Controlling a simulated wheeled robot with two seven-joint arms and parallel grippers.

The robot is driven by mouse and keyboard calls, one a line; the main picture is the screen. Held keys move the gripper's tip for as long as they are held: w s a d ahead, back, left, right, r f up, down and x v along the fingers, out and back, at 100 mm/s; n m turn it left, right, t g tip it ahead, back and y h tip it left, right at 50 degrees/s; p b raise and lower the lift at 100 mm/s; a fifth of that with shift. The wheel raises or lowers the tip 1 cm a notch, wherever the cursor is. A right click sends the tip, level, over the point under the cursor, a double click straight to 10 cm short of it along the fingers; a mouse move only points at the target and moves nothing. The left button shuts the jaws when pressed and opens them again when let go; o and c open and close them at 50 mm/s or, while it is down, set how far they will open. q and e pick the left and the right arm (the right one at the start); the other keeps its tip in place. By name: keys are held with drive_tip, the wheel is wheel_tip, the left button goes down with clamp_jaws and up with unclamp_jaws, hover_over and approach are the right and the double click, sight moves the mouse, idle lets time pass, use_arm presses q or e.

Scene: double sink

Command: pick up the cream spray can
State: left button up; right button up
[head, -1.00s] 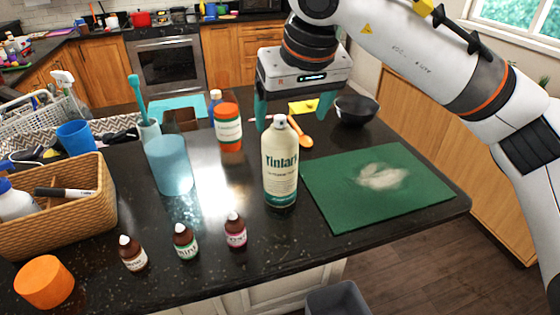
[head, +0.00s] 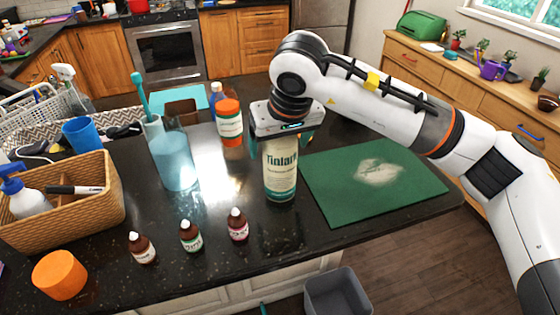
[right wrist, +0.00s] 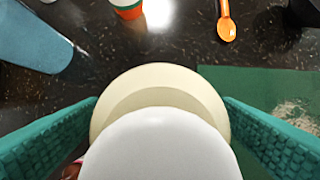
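The cream spray can (head: 279,172) stands upright on the dark counter, left of the green mat. Its top is hidden behind my right gripper in the head view. My right gripper (head: 281,140) is over the can from above. In the right wrist view the can's white cap and cream shoulder (right wrist: 160,90) fill the space between the two teal fingers, one on each side. The fingers are open around the can's top; a firm grip does not show. My left gripper is not in view.
The green mat (head: 340,205) with pale powder lies right of the can. An orange-capped bottle (head: 230,122) and a blue tumbler (head: 172,160) stand behind left. Small dropper bottles, including one (head: 238,225), stand in front left. A wicker basket (head: 85,215) is far left.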

drive_tip(key=c, duration=1.5)
drive_tip(key=shift+r, duration=0.1)
drive_tip(key=shift+c, duration=1.2)
drive_tip(key=shift+w+r, duration=0.1)
